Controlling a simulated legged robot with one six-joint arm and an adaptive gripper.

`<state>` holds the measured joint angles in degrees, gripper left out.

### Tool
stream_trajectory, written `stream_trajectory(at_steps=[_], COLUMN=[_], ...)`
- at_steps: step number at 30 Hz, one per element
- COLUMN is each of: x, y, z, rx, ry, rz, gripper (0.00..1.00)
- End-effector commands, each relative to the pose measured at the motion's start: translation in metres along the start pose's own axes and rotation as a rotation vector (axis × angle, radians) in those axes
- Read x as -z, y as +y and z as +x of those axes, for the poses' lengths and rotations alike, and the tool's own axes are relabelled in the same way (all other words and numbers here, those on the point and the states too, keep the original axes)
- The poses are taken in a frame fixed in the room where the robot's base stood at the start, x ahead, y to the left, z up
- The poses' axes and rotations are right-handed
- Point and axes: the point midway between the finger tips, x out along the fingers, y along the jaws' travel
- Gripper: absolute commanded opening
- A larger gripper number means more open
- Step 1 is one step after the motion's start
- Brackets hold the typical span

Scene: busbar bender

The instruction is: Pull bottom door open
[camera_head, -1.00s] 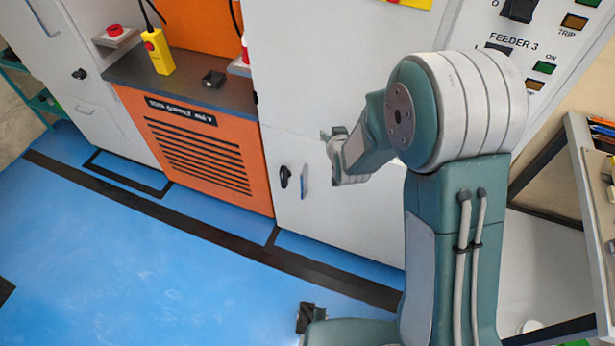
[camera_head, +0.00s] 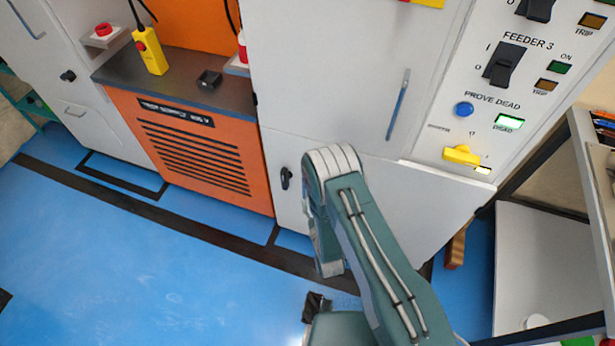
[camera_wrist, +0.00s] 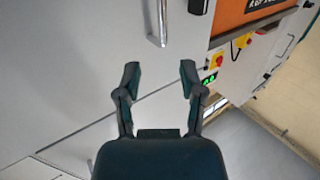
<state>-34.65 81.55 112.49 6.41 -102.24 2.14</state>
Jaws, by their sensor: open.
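The bottom door (camera_head: 288,212) is the white lower panel of the cabinet, right of the orange unit. It looks shut. Its black knob (camera_head: 286,178) shows left of my arm; it also shows at the top edge of the wrist view (camera_wrist: 199,6). The door's silver bar handle (camera_wrist: 157,24) is in the wrist view, beside the knob; my arm hides it in the head view. My gripper (camera_wrist: 159,70) is open and empty in the wrist view. The handle appears above the gap between its fingertips, apart from them. My arm hides the gripper in the head view.
The upper door has a blue-grey bar handle (camera_head: 398,104). A switch panel (camera_head: 440,138) with a yellow knob (camera_head: 461,155) is at the right. A shelf frame (camera_head: 590,175) stands farther right. The blue floor (camera_head: 150,270) at the left is clear.

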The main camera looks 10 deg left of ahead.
Motion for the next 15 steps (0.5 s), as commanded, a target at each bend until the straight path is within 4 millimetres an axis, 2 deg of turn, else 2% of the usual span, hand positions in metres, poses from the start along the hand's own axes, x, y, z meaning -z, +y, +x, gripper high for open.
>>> stream_trajectory(at_steps=[3, 7, 11, 15], x=[-0.012, -0.013, -0.012, -0.011], y=[-0.005, -0.006, -0.006, -0.007], z=[-0.013, -0.011, 0.006, 0.032], rx=[0.014, 0.016, 0.015, 0.016], ry=[0.024, 0.035, 0.035, 0.036], rz=[-0.004, -0.004, -0.004, -0.005], gripper=[0.51, 0.51, 0.51, 0.51])
